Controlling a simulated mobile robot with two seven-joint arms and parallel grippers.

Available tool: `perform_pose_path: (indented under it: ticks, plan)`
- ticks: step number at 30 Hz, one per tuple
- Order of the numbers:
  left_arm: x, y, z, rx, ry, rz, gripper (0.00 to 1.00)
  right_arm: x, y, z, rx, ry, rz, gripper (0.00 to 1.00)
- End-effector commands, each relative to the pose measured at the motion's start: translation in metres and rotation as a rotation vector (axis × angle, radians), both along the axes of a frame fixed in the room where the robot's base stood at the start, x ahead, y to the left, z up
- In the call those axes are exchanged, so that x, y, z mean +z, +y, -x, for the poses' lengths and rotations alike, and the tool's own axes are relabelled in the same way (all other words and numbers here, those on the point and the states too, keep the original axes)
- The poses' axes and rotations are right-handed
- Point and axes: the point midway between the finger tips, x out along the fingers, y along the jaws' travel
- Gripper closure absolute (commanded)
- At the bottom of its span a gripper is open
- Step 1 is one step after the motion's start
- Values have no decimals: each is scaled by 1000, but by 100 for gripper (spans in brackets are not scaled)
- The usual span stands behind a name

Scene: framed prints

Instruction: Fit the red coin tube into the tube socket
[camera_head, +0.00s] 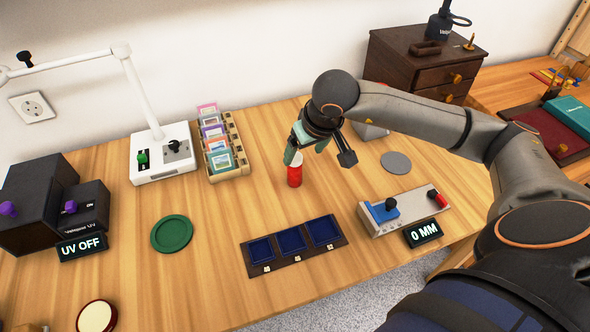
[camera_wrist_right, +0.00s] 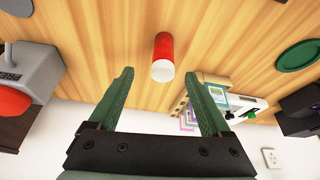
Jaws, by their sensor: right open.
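Whether a finger touches the tube I cannot tell. I cannot make out a tube socket for certain. My left gripper is not in view.
A card rack (camera_head: 222,150) stands left of the tube, and a blue-lined tray (camera_head: 295,243) lies in front. A slider device (camera_head: 405,210) and grey disc (camera_head: 396,163) are to the right. A grey box (camera_head: 370,130) is partly hidden behind my arm. A green dish (camera_head: 171,233) lies left.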

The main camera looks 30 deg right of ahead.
Motion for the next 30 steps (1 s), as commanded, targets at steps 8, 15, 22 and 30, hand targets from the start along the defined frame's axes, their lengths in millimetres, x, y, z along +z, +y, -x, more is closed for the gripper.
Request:
perform_pose_path:
  ticks: [8, 15, 22, 30]
  plan:
    - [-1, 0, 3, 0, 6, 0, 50, -31, 0, -13, 1, 1, -2, 18]
    - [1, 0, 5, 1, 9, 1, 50, -57, 3, -27, 0, 2, -7, 18]
    - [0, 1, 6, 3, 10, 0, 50, -77, 1, -36, 0, 0, -3, 18]
    - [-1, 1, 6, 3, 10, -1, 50, -78, 1, -37, 0, -1, -3, 24]
